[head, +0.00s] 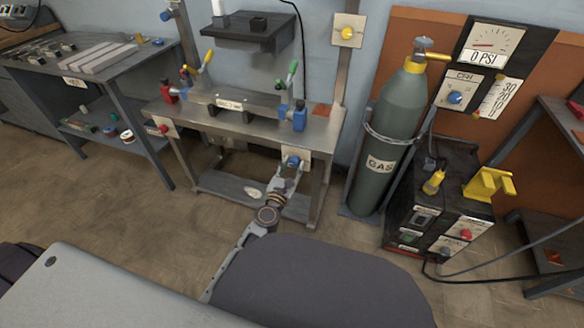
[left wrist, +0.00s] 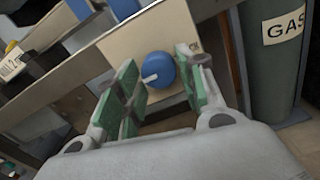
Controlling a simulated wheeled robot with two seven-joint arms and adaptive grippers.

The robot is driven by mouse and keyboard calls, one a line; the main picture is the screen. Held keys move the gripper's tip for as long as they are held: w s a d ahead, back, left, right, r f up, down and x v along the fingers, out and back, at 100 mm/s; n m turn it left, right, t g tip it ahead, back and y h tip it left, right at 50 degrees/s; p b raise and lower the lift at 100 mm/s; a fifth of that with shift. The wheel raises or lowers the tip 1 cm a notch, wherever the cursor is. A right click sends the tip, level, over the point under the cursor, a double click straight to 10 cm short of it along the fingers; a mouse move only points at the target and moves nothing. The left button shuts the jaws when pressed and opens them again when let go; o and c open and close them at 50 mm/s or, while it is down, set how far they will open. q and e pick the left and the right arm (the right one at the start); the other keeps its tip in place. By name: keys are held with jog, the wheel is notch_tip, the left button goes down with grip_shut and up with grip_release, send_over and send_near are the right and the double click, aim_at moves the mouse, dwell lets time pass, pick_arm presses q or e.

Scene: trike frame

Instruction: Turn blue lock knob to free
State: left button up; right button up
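The blue lock knob (head: 293,162) sits on a pale plate (head: 303,154) at the front right of the metal workbench. In the left wrist view the round blue knob (left wrist: 158,69) has a white pointer aimed to the left, on a beige plate (left wrist: 125,45). My left gripper (head: 290,174) is at the knob. In the left wrist view its green-padded fingers (left wrist: 160,88) are spread on both sides of the knob, with a gap at the left finger. Whether the right finger touches it is unclear. My right gripper is not in view.
The workbench (head: 230,120) carries red and blue clamps with yellow and green handles. A green gas cylinder (head: 395,120) stands right of it, beside a dark machine (head: 435,215). A red knob (head: 163,129) is on the bench's left front. Floor in front is clear.

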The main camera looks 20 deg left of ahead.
pick_arm(q)
jog(key=shift+o, duration=1)
jog(key=shift+r, duration=0.1)
jog(key=shift+s, duration=0.2)
jog(key=s, duration=1.1)
jog(key=shift+s+a, duration=0.15)
jog(key=shift+s, duration=0.15)
